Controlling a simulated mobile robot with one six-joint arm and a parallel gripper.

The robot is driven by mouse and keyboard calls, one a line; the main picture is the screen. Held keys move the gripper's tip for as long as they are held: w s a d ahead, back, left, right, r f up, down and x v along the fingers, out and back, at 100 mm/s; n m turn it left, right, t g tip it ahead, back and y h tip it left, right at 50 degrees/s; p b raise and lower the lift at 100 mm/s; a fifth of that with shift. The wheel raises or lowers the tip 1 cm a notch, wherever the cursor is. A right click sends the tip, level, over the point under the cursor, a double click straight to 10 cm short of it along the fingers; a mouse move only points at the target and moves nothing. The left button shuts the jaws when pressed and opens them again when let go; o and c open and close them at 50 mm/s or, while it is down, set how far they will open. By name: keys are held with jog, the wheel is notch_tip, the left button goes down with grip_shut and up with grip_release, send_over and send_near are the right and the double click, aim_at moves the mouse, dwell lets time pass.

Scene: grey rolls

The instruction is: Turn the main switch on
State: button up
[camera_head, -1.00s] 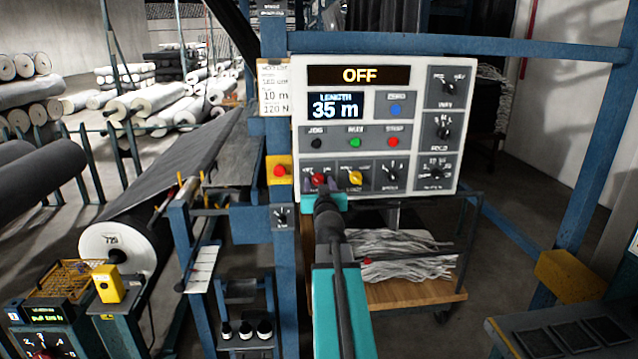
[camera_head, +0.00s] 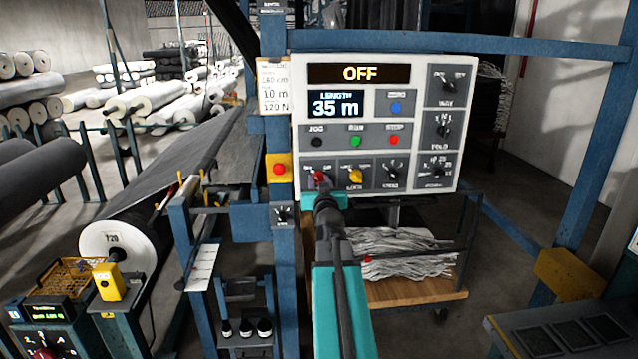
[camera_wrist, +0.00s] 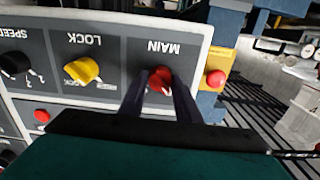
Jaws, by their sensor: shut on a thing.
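The main switch is a red rotary knob (camera_wrist: 161,80) under the label MAIN, upside down in the wrist view. In the head view the red knob (camera_head: 319,179) is at the lower left of the white control panel (camera_head: 470,120). My gripper (camera_wrist: 162,88) has its two dark fingers on either side of the knob, shut on it. In the head view my gripper (camera_head: 322,190) reaches up to the panel from below and partly hides the knob. The display (camera_head: 359,74) at the panel's top reads OFF.
A yellow lock knob (camera_wrist: 82,70) is beside the main switch, with a black speed knob (camera_wrist: 15,63) beyond it. A red button on a yellow box (camera_head: 279,169) is on the blue post just left of the panel. A cart with white strands (camera_head: 400,252) stands below.

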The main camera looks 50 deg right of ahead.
jog(key=shift+m, duration=0.3)
jog(key=m+p, duration=0.4)
jog(key=m, duration=1.3)
dwell(0.5)
jog(key=o, duration=1.1)
